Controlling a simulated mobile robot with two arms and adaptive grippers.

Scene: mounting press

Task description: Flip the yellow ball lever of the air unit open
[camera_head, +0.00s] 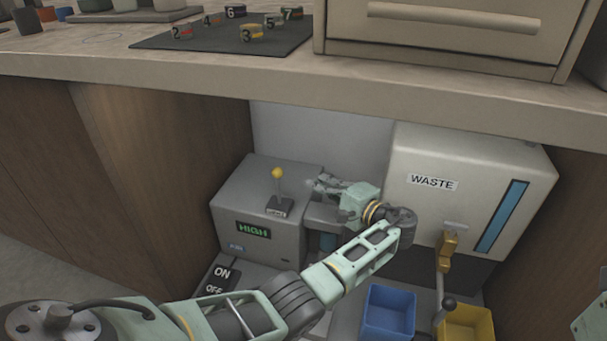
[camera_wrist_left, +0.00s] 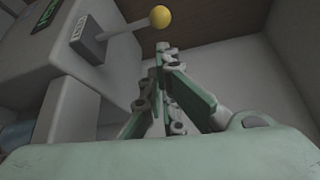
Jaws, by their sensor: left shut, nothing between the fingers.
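The lever with the yellow ball (camera_head: 277,173) stands upright on top of the grey air unit (camera_head: 262,213), which has a green HIGH display. In the left wrist view the yellow ball (camera_wrist_left: 160,17) is at the top, on a pale rod from a dark base plate. My left gripper (camera_head: 316,185) is just to the right of the lever, over the unit's right edge, and apart from the ball. In the left wrist view my left gripper (camera_wrist_left: 163,62) has its fingers together with nothing between them. My right gripper is not visible.
A white WASTE box (camera_head: 465,190) with a blue strip stands on the right, with a brass valve handle (camera_head: 446,250). A blue bin (camera_head: 389,312) and a yellow bin (camera_head: 468,325) sit below it. The counter edge (camera_head: 300,95) overhangs the recess. An ON/OFF plate (camera_head: 221,272) lies front left.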

